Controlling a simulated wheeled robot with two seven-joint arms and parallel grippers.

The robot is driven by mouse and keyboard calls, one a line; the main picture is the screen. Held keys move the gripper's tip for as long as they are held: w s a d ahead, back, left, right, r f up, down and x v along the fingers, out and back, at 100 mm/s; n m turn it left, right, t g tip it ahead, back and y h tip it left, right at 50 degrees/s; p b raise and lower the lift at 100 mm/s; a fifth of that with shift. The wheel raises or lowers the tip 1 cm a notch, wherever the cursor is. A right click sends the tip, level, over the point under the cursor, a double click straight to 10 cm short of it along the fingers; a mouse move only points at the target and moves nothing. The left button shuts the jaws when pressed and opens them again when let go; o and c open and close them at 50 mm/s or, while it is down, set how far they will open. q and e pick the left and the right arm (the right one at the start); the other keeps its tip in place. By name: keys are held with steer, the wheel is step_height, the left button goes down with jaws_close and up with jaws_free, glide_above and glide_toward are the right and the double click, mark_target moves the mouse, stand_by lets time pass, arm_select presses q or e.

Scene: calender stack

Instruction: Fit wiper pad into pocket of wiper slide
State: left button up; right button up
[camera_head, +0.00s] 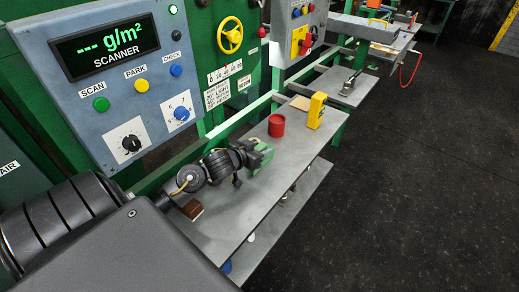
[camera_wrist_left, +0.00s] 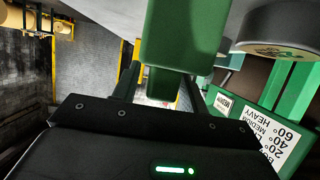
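My left gripper (camera_wrist_left: 160,88) is at the end of the arm that comes in from the left, over the grey shelf. In the left wrist view a green block (camera_wrist_left: 180,40) sits between its two dark fingers, which appear to press on its sides. The same green block shows at the arm's end in the head view (camera_head: 260,155), seemingly just above the shelf. I cannot tell whether it is the wiper slide. A small brown block with a pale top (camera_head: 192,208) lies on the shelf near my arm; it may be the wiper pad. My right gripper is out of view.
The grey shelf (camera_head: 290,170) holds a red cup (camera_head: 277,126) and a yellow object (camera_head: 316,110) beyond the gripper. A scanner panel (camera_head: 100,70) and green machine frame stand behind the shelf. Dark floor (camera_head: 400,190) lies open to the right.

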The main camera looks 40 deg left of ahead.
arm_select(q)
steer(key=shift+r, duration=0.15)
steer(key=shift+s+r+p, duration=0.2)
steer(key=shift+s+p, duration=0.1)
steer(key=shift+p, duration=0.1)
steer(key=p+v, duration=0.7)
steer(key=v, duration=0.4)
steer(key=shift+s, duration=0.15)
